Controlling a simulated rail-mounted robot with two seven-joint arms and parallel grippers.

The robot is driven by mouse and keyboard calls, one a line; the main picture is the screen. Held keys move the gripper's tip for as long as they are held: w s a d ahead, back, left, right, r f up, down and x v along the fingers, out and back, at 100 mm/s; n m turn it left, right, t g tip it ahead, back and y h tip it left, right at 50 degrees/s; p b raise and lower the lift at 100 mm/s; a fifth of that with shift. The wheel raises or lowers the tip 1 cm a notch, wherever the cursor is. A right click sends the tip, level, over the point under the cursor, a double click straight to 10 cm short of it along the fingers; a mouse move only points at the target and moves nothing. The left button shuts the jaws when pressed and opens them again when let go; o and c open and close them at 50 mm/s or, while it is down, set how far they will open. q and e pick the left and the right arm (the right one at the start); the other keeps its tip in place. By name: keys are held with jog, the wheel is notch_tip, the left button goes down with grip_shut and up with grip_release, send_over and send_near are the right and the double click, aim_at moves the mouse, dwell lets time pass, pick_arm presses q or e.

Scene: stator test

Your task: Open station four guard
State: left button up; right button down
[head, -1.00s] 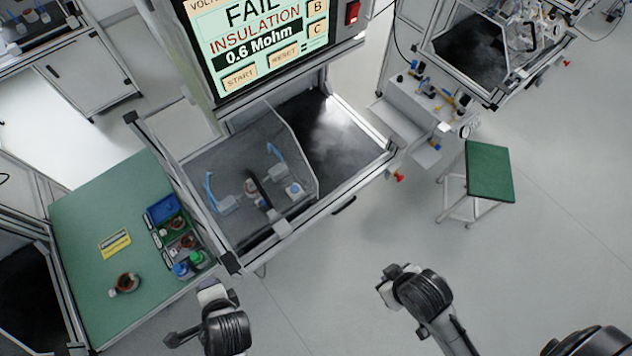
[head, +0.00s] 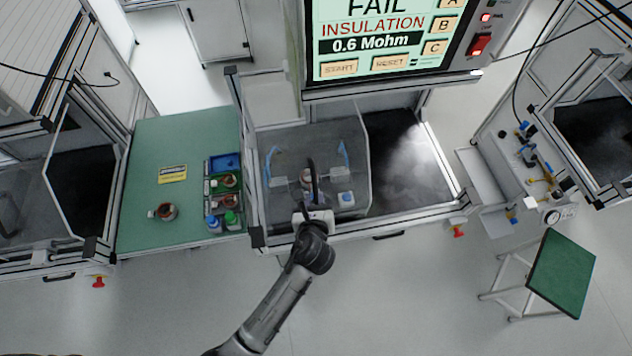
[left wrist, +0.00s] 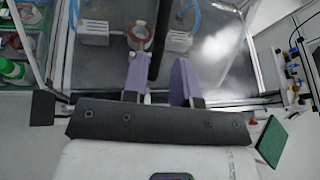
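The station in the middle has a clear guard panel (head: 335,135) with a slanted right edge, over the left part of its bay. A black upright bar (head: 312,172) stands at the middle of this part, and I cannot tell whether it belongs to the guard. It also shows in the left wrist view (left wrist: 155,50). My left gripper (head: 309,195) is at the bay's front edge. In the left wrist view its purple fingers (left wrist: 160,75) are apart, with the bar's lower end seen between them; contact is unclear. My right gripper is out of view. No station number is legible.
A screen (head: 385,40) reading FAIL INSULATION hangs above the bay. A green table (head: 150,225) with bins stands left, and a green-topped stool (head: 562,272) stands right. The front floor is clear.

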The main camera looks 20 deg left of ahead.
aim_at(315, 185)
pick_arm(q)
jog(key=x, duration=0.7)
jog(key=shift+w, duration=0.25)
jog(key=shift+f, duration=0.1)
jog(key=shift+c, duration=0.4)
grip_shut()
